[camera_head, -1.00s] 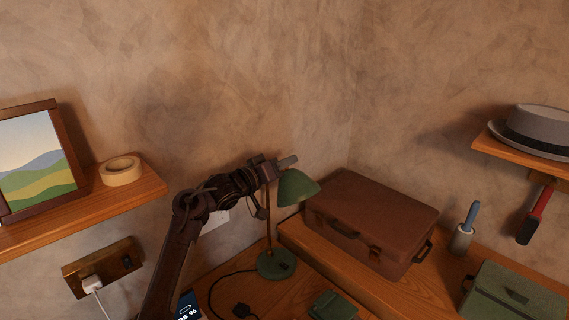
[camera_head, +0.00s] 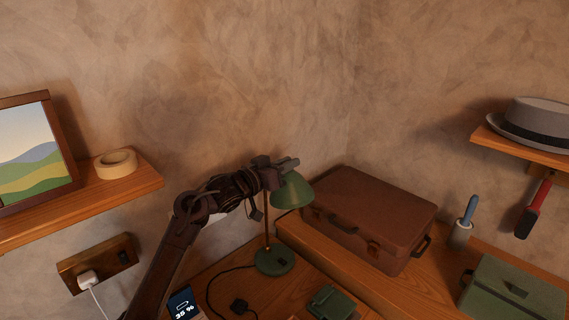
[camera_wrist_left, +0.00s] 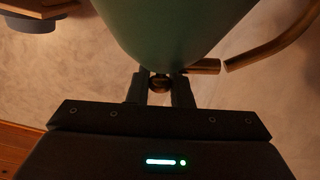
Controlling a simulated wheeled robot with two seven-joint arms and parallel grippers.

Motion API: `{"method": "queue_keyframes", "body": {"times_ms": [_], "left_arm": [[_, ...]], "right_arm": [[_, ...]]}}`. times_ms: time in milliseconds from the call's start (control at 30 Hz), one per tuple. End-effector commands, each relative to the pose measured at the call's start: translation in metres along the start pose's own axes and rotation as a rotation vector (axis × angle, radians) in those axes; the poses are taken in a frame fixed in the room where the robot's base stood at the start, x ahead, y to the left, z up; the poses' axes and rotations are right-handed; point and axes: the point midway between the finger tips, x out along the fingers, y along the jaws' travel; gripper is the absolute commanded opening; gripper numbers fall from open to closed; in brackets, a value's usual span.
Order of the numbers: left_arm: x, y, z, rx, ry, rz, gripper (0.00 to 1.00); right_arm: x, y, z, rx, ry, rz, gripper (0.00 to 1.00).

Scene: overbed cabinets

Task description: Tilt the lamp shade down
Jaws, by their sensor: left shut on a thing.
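The green lamp shade (camera_head: 293,192) hangs at the top of a thin brass stem (camera_head: 267,228) on a round green base (camera_head: 274,262) on the desk. Its opening faces down and to the right. My left gripper (camera_head: 286,165) is at the top of the shade, partly in front of it. In the left wrist view the gripper's fingers (camera_wrist_left: 160,88) are shut on a small brass knob (camera_wrist_left: 160,84) beneath the green shade (camera_wrist_left: 175,28). The brass arm (camera_wrist_left: 272,48) curves away at right. My right gripper is not in view.
A brown suitcase (camera_head: 368,218) stands close to the right of the lamp. A phone (camera_head: 184,303) and a small green box (camera_head: 331,301) are near the base. A shelf (camera_head: 140,187) with a tape roll (camera_head: 115,164) and picture (camera_head: 30,153) is at left.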

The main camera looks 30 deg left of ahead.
Motion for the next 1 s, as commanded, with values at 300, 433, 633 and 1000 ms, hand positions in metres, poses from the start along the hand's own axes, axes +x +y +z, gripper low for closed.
{"method": "queue_keyframes", "body": {"times_ms": [300, 433, 633, 1000], "left_arm": [[0.0, 0.0026, 0.0091, 0.143, -0.001, 0.0, 0.0], [0.0, 0.0029, 0.0098, 0.168, -0.001, 0.0, 0.0], [0.0, 0.0032, 0.0099, 0.178, -0.001, 0.0, 0.0], [0.0, 0.0032, 0.0098, 0.176, -0.001, 0.0, 0.36]], "right_arm": [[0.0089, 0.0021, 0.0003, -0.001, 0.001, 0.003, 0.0], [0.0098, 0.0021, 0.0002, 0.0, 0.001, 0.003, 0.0], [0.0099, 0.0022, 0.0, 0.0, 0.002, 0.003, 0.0], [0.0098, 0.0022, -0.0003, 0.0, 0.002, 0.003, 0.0]]}}
